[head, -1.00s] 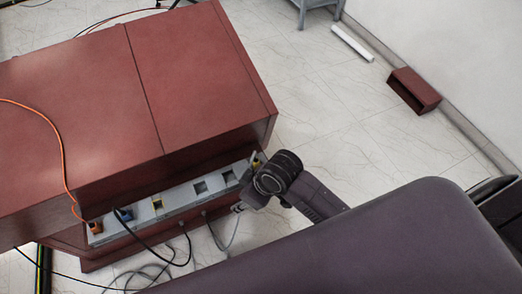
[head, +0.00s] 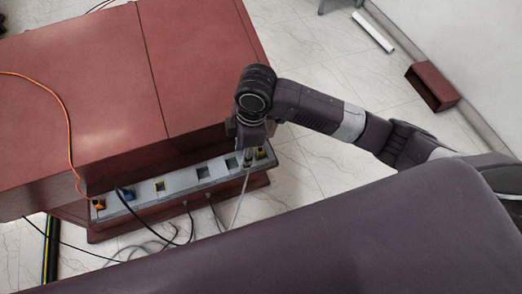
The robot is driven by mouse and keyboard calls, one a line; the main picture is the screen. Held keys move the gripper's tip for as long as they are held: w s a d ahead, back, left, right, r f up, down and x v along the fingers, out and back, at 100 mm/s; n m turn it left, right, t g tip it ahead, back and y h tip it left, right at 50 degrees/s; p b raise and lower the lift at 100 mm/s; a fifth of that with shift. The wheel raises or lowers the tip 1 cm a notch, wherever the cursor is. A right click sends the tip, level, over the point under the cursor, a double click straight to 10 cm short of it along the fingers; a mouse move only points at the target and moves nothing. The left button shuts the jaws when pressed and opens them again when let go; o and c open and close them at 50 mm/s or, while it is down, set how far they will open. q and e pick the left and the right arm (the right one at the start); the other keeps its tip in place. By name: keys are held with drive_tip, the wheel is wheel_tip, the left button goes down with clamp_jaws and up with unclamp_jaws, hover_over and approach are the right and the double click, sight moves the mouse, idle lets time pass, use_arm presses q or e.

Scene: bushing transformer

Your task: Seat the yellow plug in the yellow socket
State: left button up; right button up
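A long grey socket strip (head: 181,183) runs along the near side of the red cabinet. A yellow-framed square socket (head: 160,186) sits left of its middle. Another yellow piece (head: 261,153) sits at its right end, too small to tell whether socket or plug. My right gripper (head: 247,158) points down over the right part of the strip, just left of that yellow piece. It appears shut on a plug at the end of a grey cable (head: 238,205). The gripper hides most of this plug, so its colour and contact with the strip are unclear. My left gripper is out of view.
The red cabinet (head: 90,85) stands behind the strip. An orange plug (head: 99,204) and a blue plug (head: 128,195) fill its left end. Two dark square openings show (head: 203,173) right of the middle. Loose cables hang in front.

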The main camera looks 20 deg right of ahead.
sight(260, 149)
drive_tip(key=shift+n+g+h, duration=0.3)
drive_tip(key=shift+n+h, duration=0.4)
drive_tip(key=shift+h, duration=0.2)
drive_tip(key=w+d, duration=0.1)
drive_tip(key=d+r, duration=0.1)
drive_tip(key=d, duration=0.1)
drive_tip(key=w+d+r, duration=0.1)
drive_tip(key=d, duration=0.1)
drive_tip(key=shift+w+d+r, duration=0.15)
drive_tip(key=shift+w+r, duration=0.05)
drive_tip(key=shift+w, duration=0.15)
drive_tip(key=shift+d+f+p, duration=0.15)
drive_tip(key=shift+f+p, duration=0.15)
drive_tip(key=shift+f, duration=1.65)
drive_tip(key=shift+d+f+p, duration=0.1)
drive_tip(key=shift+f+p, duration=0.2)
drive_tip(key=shift+f, duration=1.6)
clamp_jaws()
